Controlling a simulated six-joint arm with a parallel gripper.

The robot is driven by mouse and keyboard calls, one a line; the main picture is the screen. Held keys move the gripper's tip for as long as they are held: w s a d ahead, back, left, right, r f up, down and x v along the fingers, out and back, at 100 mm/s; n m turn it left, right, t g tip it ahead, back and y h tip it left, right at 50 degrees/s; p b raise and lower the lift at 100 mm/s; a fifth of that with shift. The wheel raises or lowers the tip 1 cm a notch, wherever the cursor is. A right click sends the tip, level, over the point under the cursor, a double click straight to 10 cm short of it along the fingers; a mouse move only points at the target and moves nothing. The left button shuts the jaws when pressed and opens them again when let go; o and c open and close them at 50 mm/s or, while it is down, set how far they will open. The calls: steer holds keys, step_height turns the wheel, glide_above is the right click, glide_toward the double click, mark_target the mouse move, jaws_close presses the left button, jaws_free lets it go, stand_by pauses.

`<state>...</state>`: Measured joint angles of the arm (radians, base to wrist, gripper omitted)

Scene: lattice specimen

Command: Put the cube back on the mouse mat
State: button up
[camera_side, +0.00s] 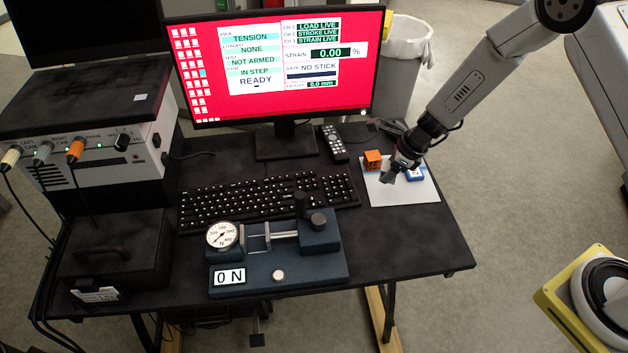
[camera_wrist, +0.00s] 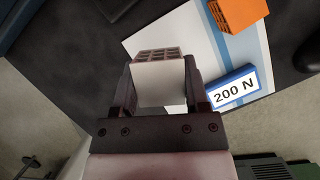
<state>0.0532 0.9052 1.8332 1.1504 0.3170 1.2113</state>
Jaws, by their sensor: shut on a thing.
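My gripper (camera_wrist: 158,88) is shut on a pale cube (camera_wrist: 159,78) with a brownish lattice face, held between the two dark fingers. In the side view my gripper (camera_side: 390,176) is over the back left part of the white mouse mat (camera_side: 405,194), and the held cube is hard to make out there. The mat, with blue stripes, also shows in the wrist view (camera_wrist: 199,48) beyond the cube. I cannot tell whether the cube touches the mat.
An orange lattice block (camera_side: 373,160) stands at the mat's back left. A blue block marked 200 N (camera_wrist: 234,88) lies on the mat, right of my gripper. The keyboard (camera_side: 265,200) is left of the mat. The mat's front is clear.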

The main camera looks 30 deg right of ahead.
mark_target(379, 188)
steer(key=shift+w+f, duration=0.75)
steer(key=shift+f, duration=0.15)
steer(key=shift+w+f, duration=0.3)
steer(key=shift+f, duration=1.5)
steer(key=shift+f, duration=0.15)
steer(key=o, duration=1.2)
steer(key=shift+o, duration=0.2)
steer(key=v, duration=1.2)
